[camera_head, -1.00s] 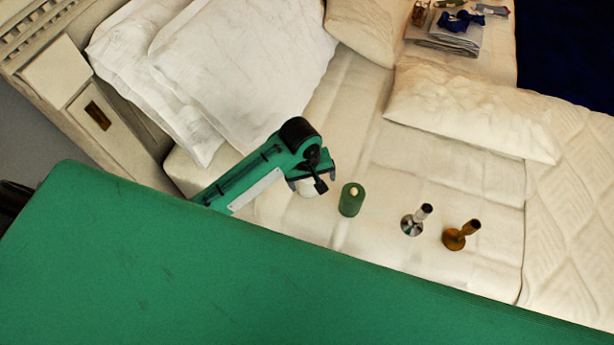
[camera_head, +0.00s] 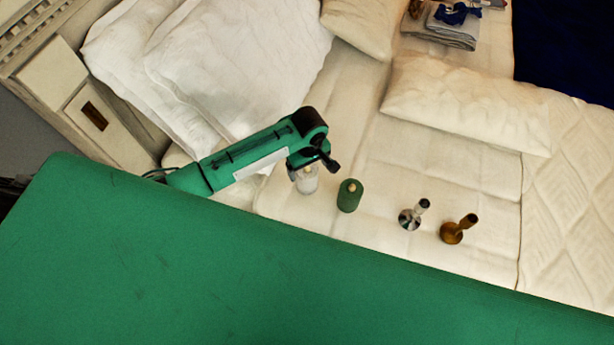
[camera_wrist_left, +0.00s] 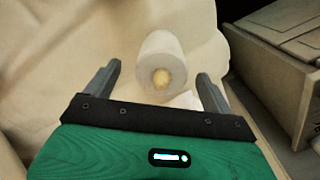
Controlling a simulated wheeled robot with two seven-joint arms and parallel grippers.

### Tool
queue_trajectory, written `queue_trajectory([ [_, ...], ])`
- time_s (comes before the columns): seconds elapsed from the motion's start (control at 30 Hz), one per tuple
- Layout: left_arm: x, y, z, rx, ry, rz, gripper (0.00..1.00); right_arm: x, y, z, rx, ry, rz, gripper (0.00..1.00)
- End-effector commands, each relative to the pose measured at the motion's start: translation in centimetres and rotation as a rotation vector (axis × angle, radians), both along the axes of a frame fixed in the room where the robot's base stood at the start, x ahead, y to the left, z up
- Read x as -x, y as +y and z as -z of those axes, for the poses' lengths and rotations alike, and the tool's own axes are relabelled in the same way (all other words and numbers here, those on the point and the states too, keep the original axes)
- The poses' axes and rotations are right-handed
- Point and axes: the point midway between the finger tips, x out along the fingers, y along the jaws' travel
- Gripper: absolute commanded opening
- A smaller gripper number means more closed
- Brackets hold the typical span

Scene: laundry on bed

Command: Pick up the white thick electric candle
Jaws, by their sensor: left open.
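The white thick electric candle (camera_head: 307,181) stands on the bed, with its top partly hidden under my left gripper in the head view. In the left wrist view the candle (camera_wrist_left: 161,62) shows a pale yellow tip and lies ahead of the fingers, between their lines. My left gripper (camera_head: 313,163) is open and empty, and its two fingers (camera_wrist_left: 157,80) are apart on either side of the candle's near end. I cannot tell from these views whether a finger touches it. My right gripper is not in view.
A green candle (camera_head: 349,196) stands just right of the white one. White pillows (camera_head: 235,70) lie behind my arm. A wooden nightstand (camera_head: 95,110) is at the left.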

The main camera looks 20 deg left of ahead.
Motion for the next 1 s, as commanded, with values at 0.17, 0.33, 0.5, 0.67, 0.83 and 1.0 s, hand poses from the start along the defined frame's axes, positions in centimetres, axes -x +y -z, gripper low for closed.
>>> queue_trajectory([
  [0.17, 0.0, 0.3, 1.4, -0.002, 0.002, 0.0, 0.86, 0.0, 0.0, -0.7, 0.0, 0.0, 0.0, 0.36],
  [0.33, 0.0, 0.5, 3.9, -0.002, 0.002, 0.001, 0.86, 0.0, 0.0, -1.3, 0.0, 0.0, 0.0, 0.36],
  [0.5, -0.1, 0.5, 5.2, 0.0, 0.0, 0.001, 0.86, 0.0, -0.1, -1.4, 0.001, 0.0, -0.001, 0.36],
  [0.67, -0.1, 0.4, 5.3, 0.001, -0.001, 0.002, 0.86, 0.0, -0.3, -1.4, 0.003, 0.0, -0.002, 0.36],
  [0.83, -0.1, 0.5, 5.3, 0.001, -0.001, 0.001, 0.67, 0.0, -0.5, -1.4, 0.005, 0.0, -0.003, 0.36],
  [1.0, 0.0, 0.5, 5.3, 0.001, -0.001, 0.001, 0.34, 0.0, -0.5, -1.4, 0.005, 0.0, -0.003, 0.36],
])
